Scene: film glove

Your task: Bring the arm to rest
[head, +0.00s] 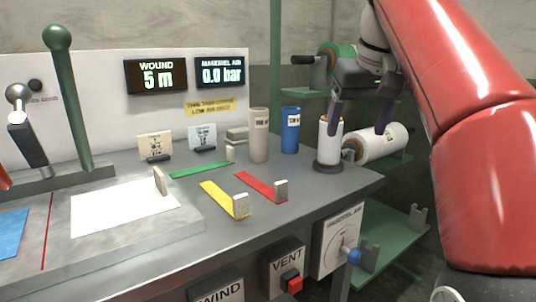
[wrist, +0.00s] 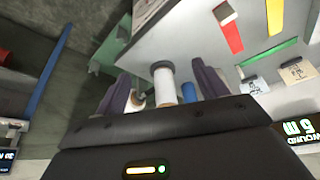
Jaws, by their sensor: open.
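My gripper (head: 357,118) is at the upper right of the head view, near the right end of the grey bench. Its two dark fingers are spread. A white film roll (head: 329,141) stands upright on a dark round base at that end of the bench. The left finger overlaps the roll's top in the head view, and I cannot tell whether they touch. In the wrist view the fingers (wrist: 160,90) are wide apart, and the white roll (wrist: 163,83) shows between them. My red arm fills the right side of the head view.
The bench (head: 262,227) carries a beige cylinder (head: 259,135), a blue cylinder (head: 290,130), coloured strips and small cards. A second white roll (head: 380,142) lies on a green rack behind. A tall green lever (head: 68,100) stands at the left. Displays read 5 m and 0.0 bar.

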